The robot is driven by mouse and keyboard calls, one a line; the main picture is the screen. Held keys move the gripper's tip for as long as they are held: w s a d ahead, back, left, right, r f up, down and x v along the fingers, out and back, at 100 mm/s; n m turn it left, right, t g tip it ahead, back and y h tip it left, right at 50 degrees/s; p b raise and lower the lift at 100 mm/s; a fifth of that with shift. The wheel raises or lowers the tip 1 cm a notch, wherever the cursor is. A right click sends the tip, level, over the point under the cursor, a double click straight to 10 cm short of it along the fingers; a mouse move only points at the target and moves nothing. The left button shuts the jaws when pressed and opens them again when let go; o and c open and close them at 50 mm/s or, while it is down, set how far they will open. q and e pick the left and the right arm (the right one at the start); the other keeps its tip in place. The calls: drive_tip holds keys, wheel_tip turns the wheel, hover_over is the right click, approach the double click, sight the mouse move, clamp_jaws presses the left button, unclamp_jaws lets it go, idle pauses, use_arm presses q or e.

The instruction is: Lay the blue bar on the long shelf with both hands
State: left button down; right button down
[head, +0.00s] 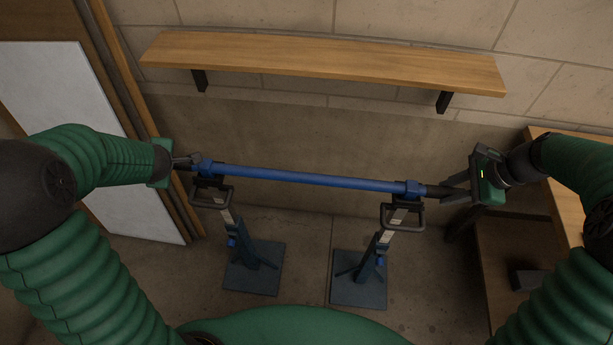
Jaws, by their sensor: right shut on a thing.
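The blue bar (310,178) lies level across two stands, with dark ends beyond its blue collars. The long wooden shelf (320,57) is on the wall behind and above the bar; its top is bare. My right gripper (450,191) is shut on the bar's right end. My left gripper (185,161) is at the bar's left end; its fingers are small and partly hidden, so I cannot tell whether they grip it.
The left stand (253,268) and right stand (360,280) rise from square bases on the floor. A wooden bench (565,190) stands at the right. A white panel (75,110) leans at the left. Two dark brackets hold the shelf.

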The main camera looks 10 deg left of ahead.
use_arm(q)
drive_tip(key=shift+r, duration=0.1)
use_arm(e)
drive_tip(key=shift+w+r, duration=0.1)
idle(0.5)
